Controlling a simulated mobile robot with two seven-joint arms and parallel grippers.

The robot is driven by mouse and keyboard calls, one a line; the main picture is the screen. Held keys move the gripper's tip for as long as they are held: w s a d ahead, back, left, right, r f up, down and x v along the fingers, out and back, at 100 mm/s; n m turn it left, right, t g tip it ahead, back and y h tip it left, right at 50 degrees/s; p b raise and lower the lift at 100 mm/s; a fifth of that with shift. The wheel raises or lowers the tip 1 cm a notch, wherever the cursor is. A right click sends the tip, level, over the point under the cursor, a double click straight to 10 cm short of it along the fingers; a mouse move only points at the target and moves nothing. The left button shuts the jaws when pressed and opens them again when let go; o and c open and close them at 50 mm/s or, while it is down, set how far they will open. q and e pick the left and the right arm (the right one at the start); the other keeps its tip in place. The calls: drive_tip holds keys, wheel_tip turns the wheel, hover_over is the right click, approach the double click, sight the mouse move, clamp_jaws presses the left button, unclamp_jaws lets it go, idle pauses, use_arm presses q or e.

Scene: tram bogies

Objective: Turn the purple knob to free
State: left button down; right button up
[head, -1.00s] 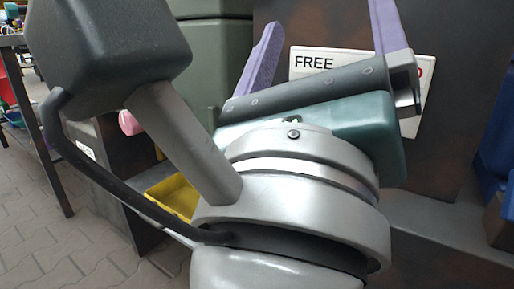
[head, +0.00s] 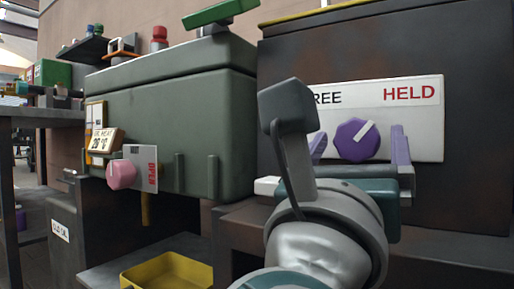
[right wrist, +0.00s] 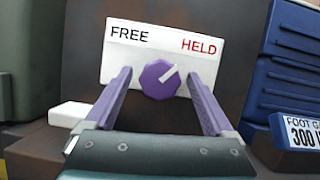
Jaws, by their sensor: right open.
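The purple knob (head: 356,141) sits on a white plate (head: 428,120) marked FREE at left and HELD at right, on a dark brown box. Its pale pointer mark leans up and right, toward HELD. The knob (right wrist: 157,82) shows whole in the right wrist view. My right gripper (head: 358,147) is open, with one purple finger to the left of the knob and one to the right. In the right wrist view the gripper (right wrist: 159,74) faces the plate, and gaps show between fingers and knob. I cannot tell how deep the fingertips reach. My left gripper is not in view.
A green cabinet (head: 215,110) with a pink knob (head: 121,175) stands to the left. A yellow tray (head: 168,272) lies low in front of it. In the right wrist view a blue bin (right wrist: 293,75) stands close on the right.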

drive_tip(key=shift+w+d+r, duration=0.25)
drive_tip(key=shift+w+d, duration=0.1)
drive_tip(key=shift+w, duration=0.15)
drive_tip(key=c, duration=1.4)
